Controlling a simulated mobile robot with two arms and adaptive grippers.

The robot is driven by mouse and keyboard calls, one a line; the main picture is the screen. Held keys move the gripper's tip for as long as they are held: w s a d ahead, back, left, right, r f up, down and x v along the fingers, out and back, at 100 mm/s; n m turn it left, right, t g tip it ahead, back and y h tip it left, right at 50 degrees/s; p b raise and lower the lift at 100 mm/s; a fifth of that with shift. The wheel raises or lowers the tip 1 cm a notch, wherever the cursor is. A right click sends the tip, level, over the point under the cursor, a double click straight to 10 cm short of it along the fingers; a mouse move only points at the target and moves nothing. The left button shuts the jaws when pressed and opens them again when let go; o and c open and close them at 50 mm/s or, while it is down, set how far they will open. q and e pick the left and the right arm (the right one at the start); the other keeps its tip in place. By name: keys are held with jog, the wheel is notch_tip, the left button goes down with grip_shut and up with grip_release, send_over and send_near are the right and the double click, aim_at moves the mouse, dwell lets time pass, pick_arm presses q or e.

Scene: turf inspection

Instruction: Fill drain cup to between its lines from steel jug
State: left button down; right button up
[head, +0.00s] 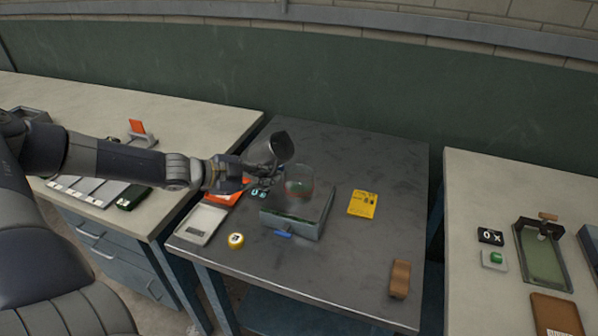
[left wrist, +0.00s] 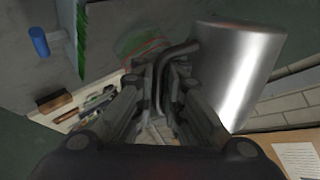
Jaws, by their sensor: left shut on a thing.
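The steel jug (head: 281,148) is in my left gripper (head: 253,172), which is shut on its handle. The jug is held above the dark metal table, tilted toward the right, up and left of the cup. In the left wrist view the jug (left wrist: 238,68) is large and shiny, its handle between my fingers (left wrist: 168,75). The clear drain cup (head: 299,183) has red and green lines and stands at the grey box. It also shows blurred in the left wrist view (left wrist: 138,45). I cannot tell its liquid level or see any stream. My right gripper is out of view.
The table's right part is mostly clear.

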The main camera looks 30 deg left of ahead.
pick_arm(q)
jog(key=shift+a+r+m+y+p, duration=0.1)
jog(key=shift+r+m+y+p, duration=0.3)
jog(key=shift+p, duration=0.2)
jog(key=shift+d, duration=0.3)
dwell(0.6)
jog(key=shift+w+r+y+p, duration=0.1)
jog(key=shift+r+y+p, duration=0.05)
jog(key=shift+y+p, duration=0.2)
jog(key=shift+a+r+m+y, duration=0.1)
jog(key=shift+a+m+y, duration=0.15)
jog(key=shift+m, duration=0.15)
dwell(0.7)
jog(key=shift+g+y, duration=0.3)
